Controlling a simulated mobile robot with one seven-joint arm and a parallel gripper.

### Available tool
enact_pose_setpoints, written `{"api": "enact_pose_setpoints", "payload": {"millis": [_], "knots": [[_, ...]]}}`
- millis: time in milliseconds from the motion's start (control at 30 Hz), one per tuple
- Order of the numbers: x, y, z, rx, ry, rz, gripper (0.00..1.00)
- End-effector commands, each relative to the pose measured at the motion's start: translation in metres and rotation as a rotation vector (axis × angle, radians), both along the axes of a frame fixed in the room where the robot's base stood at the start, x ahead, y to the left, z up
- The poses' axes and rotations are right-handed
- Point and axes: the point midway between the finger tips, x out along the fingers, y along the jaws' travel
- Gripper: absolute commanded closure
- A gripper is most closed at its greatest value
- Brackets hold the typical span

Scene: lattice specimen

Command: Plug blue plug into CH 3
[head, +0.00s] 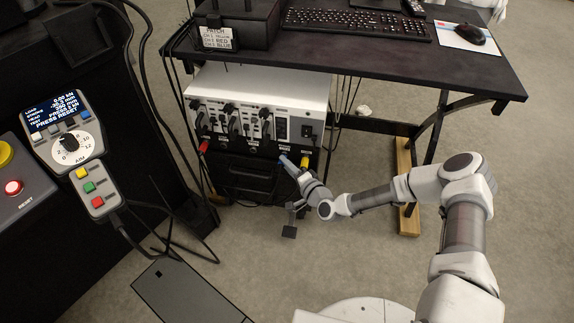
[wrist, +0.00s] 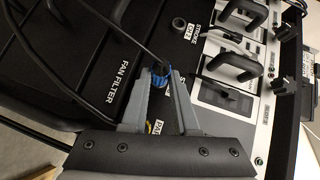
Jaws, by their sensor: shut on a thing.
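The blue plug (wrist: 160,74) is between the fingertips of my gripper (wrist: 162,80) in the wrist view, with a dark cable running from it to the upper left. My gripper is shut on it, in front of the black lower face of the instrument. In the head view my gripper (head: 292,167) is at the lower right of the instrument (head: 262,90); the blue plug cannot be told apart there. I cannot tell which socket is CH 3, nor whether the plug touches the panel.
A red plug (head: 203,146) is at the instrument's lower left, and a yellow one (head: 304,162) is close to my gripper. Black handles (wrist: 235,66) stick out of the panel. The desk (head: 370,62) overhangs the instrument. Loose cables hang around.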

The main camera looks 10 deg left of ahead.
Motion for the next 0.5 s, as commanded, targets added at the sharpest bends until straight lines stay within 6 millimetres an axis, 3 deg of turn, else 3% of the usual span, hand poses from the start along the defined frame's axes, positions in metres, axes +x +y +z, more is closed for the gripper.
{"api": "enact_pose_setpoints", "payload": {"millis": [300,333,500], "knots": [[0.0028,-0.0001,0.0013,0.002,-0.004,-0.004,1.0],[0.0028,-0.0001,0.0013,0.002,-0.004,-0.004,0.69],[0.0022,-0.0001,0.0011,0.001,-0.003,-0.003,0.38]]}}
